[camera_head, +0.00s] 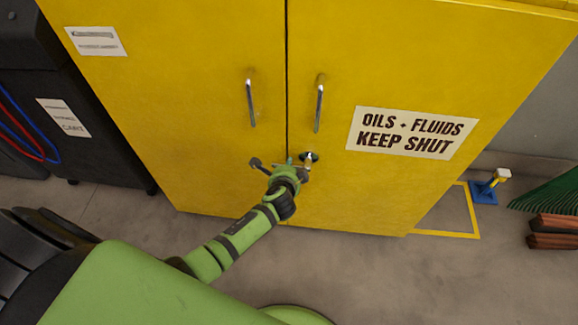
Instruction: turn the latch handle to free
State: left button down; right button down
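The latch handle (308,159) is a small light-coloured lever on a dark round mount, low on the right door of the yellow cabinet (220,130), just right of the door seam. My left gripper (281,163) is at the end of the green arm coming from the lower left, in front of the seam. Its fingers look spread apart, one dark tip out to the left and the other side close beside the latch handle. Whether it touches the handle cannot be told. The gripper partly hides the area around the latch. My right gripper is not in view.
Two vertical metal pulls, left (250,103) and right (319,103), stick out above the latch. A dark cart (75,90) stands at the left. A blue-based item (484,192) and reddish-brown blocks (553,231) lie at the right.

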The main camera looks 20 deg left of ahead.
pick_arm(q)
jog(key=shift+w+r, duration=0.1)
dwell(0.3)
jog(key=c, duration=1.3)
grip_release()
jog(key=v, duration=1.2)
jog(key=shift+d, duration=0.1)
